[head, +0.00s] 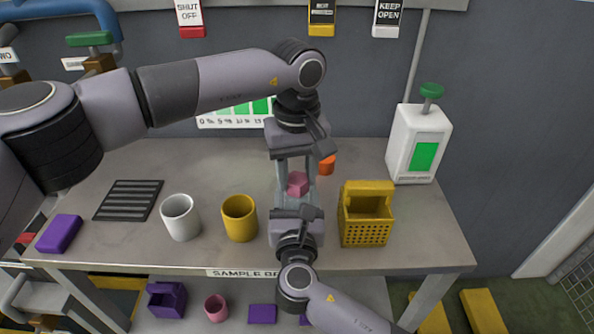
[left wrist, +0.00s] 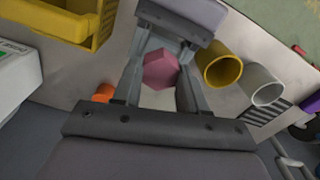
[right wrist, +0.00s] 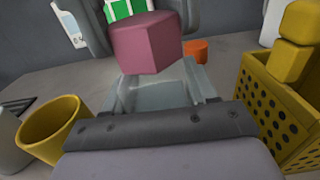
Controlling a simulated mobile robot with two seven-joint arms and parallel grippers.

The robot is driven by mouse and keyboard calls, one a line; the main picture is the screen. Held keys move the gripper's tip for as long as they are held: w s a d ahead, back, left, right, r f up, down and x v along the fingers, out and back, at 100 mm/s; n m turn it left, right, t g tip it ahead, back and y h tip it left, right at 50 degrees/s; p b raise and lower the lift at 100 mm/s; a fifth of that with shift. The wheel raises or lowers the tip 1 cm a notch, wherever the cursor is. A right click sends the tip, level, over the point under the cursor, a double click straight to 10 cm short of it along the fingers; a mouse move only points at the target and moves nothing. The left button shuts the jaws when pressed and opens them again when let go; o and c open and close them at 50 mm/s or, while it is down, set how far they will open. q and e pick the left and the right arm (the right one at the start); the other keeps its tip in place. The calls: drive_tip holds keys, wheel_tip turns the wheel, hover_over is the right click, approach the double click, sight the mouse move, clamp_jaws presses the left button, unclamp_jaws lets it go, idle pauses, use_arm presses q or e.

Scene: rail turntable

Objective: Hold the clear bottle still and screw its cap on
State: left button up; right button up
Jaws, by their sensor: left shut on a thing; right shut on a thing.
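The pink faceted cap (head: 298,184) is between the fingers of my left gripper (head: 296,174), which comes down from above and is shut on it. The cap also shows in the left wrist view (left wrist: 160,70). The clear bottle (right wrist: 152,97) is between the fingers of my right gripper (head: 295,202), which is shut on it from the front. In the right wrist view the cap (right wrist: 147,42) shows above the bottle. The fingers hide much of the bottle, and I cannot tell whether the cap touches its neck.
A yellow perforated basket (head: 366,228) stands right of the grippers. A yellow cup (head: 239,218) and a white cup (head: 180,217) stand left. An orange piece (head: 327,165) is close behind. A white dispenser (head: 418,143) stands at the back right. The table's front middle is partly clear.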

use_arm(q)
drive_tip(key=shift+m, duration=1.3)
drive_tip(key=shift+m, duration=0.8)
drive_tip(key=m, duration=0.4)
drive_tip(key=o, duration=1.3)
drive_tip(key=shift+c, duration=0.2)
drive_tip(key=shift+r, duration=0.1)
